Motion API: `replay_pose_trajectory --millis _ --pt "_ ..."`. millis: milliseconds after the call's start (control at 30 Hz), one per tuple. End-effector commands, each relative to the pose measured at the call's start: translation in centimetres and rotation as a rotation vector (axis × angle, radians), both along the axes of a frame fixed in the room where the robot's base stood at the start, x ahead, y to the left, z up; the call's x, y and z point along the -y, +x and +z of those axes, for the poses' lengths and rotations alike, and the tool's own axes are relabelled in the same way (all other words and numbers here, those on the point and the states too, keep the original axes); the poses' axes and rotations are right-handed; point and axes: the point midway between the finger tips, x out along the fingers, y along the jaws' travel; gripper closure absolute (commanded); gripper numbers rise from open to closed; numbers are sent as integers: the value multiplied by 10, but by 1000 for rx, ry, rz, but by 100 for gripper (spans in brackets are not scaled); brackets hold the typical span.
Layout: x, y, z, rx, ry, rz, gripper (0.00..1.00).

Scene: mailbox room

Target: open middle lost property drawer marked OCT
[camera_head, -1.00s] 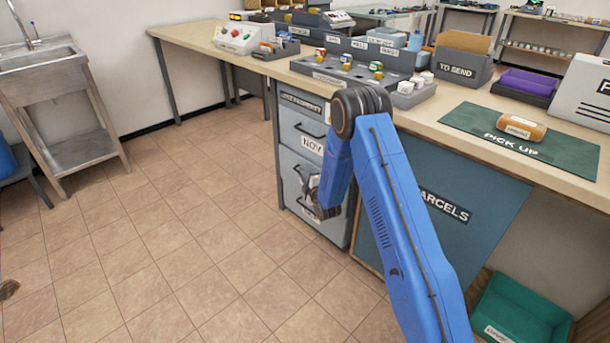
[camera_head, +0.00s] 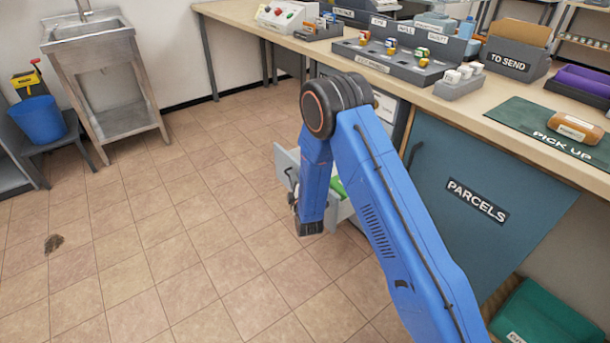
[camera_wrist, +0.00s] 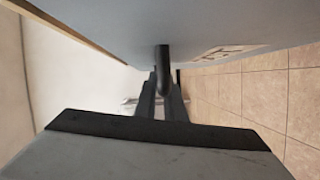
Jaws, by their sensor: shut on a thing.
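A grey lost property drawer (camera_head: 285,163) stands pulled out from the cabinet under the counter, its front facing left. My arm hides much of it, and its marking cannot be read. A green thing (camera_head: 338,187) shows inside. In the wrist view, the drawer front (camera_wrist: 110,25) fills the top, with a partly seen label (camera_wrist: 225,52). Its dark bar handle (camera_wrist: 162,62) lies between the fingers of my gripper (camera_wrist: 162,92), which is shut on it. In the head view my gripper is mostly hidden behind my blue arm.
The parcels door (camera_head: 480,200) is right of the drawer. A green crate (camera_head: 545,318) sits on the floor at lower right. The counter (camera_head: 480,110) runs above. A sink (camera_head: 95,45) and blue bucket (camera_head: 40,120) stand left. Tiled floor left of the drawer is open.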

Motion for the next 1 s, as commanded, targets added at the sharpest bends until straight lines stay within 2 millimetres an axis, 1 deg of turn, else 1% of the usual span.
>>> replay_pose_trajectory --millis 33,100,233,400,700,733,800,1000 --pt "-7 -5 -1 -2 -1 3 100" --pt "-12 -9 -1 -1 -1 2 100" --pt "-19 -15 -1 -2 -1 1 100" --pt "-23 -17 -1 -2 -1 0 100" --pt "-23 -17 -1 -2 -1 0 100" --pt "-23 -17 -1 -2 -1 0 86" --pt "-23 -17 -1 -2 -1 0 72" --pt "-23 -17 0 -1 0 0 72"
